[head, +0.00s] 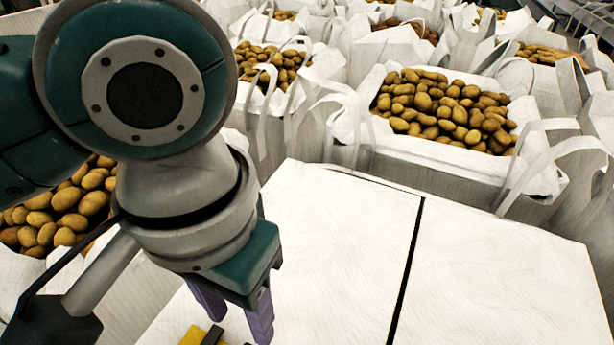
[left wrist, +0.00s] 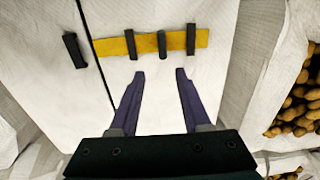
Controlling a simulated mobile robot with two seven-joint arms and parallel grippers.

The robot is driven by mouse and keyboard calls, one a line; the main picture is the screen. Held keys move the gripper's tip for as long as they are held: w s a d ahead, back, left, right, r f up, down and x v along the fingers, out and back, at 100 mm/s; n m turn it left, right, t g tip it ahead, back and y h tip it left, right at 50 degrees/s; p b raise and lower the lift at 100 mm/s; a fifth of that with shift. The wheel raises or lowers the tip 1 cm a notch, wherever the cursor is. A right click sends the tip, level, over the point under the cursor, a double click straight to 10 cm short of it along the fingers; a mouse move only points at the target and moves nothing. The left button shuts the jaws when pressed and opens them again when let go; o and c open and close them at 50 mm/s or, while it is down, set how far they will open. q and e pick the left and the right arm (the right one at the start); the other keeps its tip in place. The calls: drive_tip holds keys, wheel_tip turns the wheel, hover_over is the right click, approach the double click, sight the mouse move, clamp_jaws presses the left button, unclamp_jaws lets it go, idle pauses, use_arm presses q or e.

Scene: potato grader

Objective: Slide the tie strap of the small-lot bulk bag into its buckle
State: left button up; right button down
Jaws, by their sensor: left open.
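The yellow tie strap (left wrist: 147,45) lies flat on a white bag panel (left wrist: 165,100) in the left wrist view. Beyond the seam, a separate dark bar that looks like the buckle (left wrist: 75,50) stands apart from the strap. My left gripper (left wrist: 160,74) is open and empty, its purple fingertips just short of the strap. In the head view this gripper (head: 235,312) partly hides the strap (head: 192,336). My right gripper is not in view.
White bulk bags full of potatoes (head: 446,108) stand behind and to the left, with upright loop handles (head: 545,160). The white panels (head: 500,280) on the right of the head view are clear. A dark gap divides them.

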use_arm(q)
drive_tip(key=f, duration=0.2)
drive_tip(key=f+b, duration=0.1)
drive_tip(key=f, duration=0.2)
drive_tip(key=a+f+b, duration=0.1)
drive_tip(key=f, duration=0.2)
drive_tip(key=shift+s+f, duration=0.2)
drive_tip(key=shift+s, duration=0.05)
drive_tip(key=shift+d+f+b, duration=0.1)
drive_tip(key=shift+f+b, duration=0.25)
drive_tip(key=shift+f, duration=0.3)
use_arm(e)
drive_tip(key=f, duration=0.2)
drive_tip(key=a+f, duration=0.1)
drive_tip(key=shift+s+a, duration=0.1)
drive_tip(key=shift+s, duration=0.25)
use_arm(q)
drive_tip(key=c, duration=0.6)
clamp_jaws()
